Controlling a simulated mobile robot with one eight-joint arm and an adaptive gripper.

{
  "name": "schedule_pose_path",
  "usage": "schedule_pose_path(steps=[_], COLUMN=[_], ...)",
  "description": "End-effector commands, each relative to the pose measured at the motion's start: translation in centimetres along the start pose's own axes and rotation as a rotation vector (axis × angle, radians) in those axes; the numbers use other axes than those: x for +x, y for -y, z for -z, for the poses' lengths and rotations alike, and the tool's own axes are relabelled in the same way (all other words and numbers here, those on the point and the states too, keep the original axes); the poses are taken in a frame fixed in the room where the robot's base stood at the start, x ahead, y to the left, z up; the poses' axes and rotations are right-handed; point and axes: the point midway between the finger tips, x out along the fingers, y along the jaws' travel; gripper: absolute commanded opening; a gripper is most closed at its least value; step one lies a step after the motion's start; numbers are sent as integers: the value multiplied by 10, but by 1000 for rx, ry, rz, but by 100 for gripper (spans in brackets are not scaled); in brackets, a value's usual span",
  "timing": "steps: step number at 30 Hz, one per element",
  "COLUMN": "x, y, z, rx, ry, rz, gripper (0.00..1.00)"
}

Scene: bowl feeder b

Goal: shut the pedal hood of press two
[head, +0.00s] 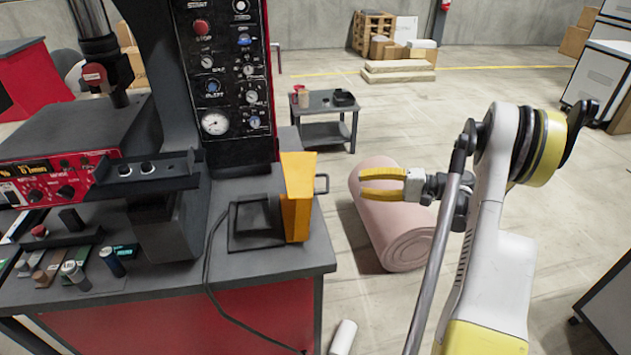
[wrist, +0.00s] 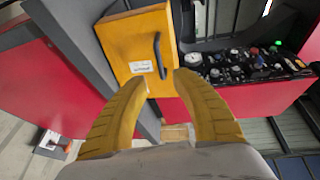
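The yellow pedal hood (head: 298,200) stands upright at the right edge of the grey bench top, beside a dark open-topped frame (head: 255,222). It looks swung open. Its black handle (head: 322,184) is on the right face, toward my gripper. In the wrist view the hood (wrist: 137,35) shows its handle (wrist: 160,55) and a white label ahead of my fingers. My gripper (head: 364,184) is to the right of the hood, at about handle height, with its fingers pointing left. The fingers (wrist: 162,84) are apart, with nothing between them, and do not touch the handle.
The black press column with its control panel (head: 225,95) stands behind the hood. A cable (head: 212,262) hangs over the bench front. A pink roll (head: 390,225) lies on the floor below my gripper. A small dark table (head: 325,115) stands farther back. Open floor lies around the roll.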

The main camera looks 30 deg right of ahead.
Motion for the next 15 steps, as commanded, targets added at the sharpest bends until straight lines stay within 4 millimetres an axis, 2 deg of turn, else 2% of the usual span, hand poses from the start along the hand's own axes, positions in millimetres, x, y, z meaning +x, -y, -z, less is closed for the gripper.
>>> schedule_pose_path(steps=[2,5,15], x=[-1,10,76], y=[-3,-4,-4], z=[1,0,0], rx=[-2,-3,-2], ry=[-1,3,2], rz=[12,14,12], gripper=[32,32,32])
